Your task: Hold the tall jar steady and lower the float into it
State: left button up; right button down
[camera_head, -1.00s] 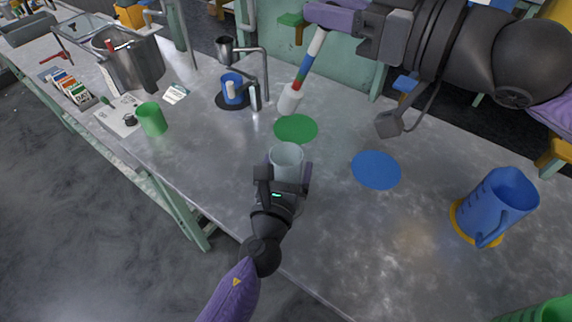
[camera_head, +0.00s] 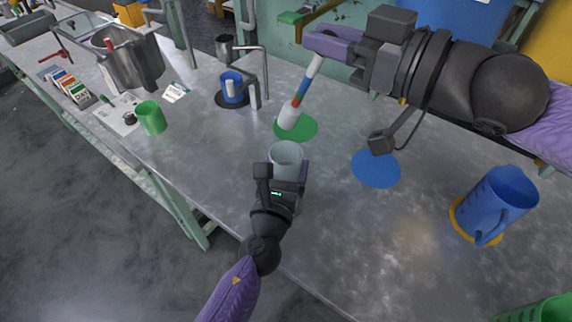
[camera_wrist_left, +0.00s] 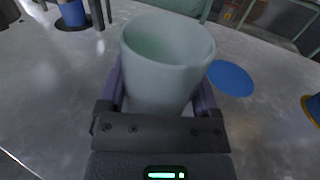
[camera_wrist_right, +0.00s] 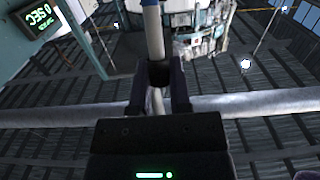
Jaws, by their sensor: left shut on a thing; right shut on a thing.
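The tall jar (camera_head: 286,153), pale and translucent, stands upright and open-topped near the table's front edge. My left gripper (camera_head: 284,182) is shut around its side; the left wrist view shows the jar (camera_wrist_left: 165,60) between both fingers. The float (camera_head: 290,117) has a white bulb at the bottom and a stem banded red, blue and white. My right gripper (camera_head: 312,46) is shut on the stem's upper end, and the float hangs tilted beyond the jar, apart from its mouth. The stem also shows in the right wrist view (camera_wrist_right: 154,35). The jar's base is hidden by my left gripper.
A green disc (camera_head: 306,130) lies behind the jar and a blue disc (camera_head: 376,168) to its right. A blue jug (camera_head: 497,202) stands on the right, a green cup (camera_head: 151,117) on the left. A metal stand (camera_head: 264,80) rises behind.

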notch_tip(320, 180, down, 10)
dwell(1.1)
jog(key=shift+c, duration=2.4)
grip_release()
jog(key=v, duration=1.2)
jog(key=shift+r, duration=0.1)
pick_arm(q)
jog(key=o, duration=1.1)
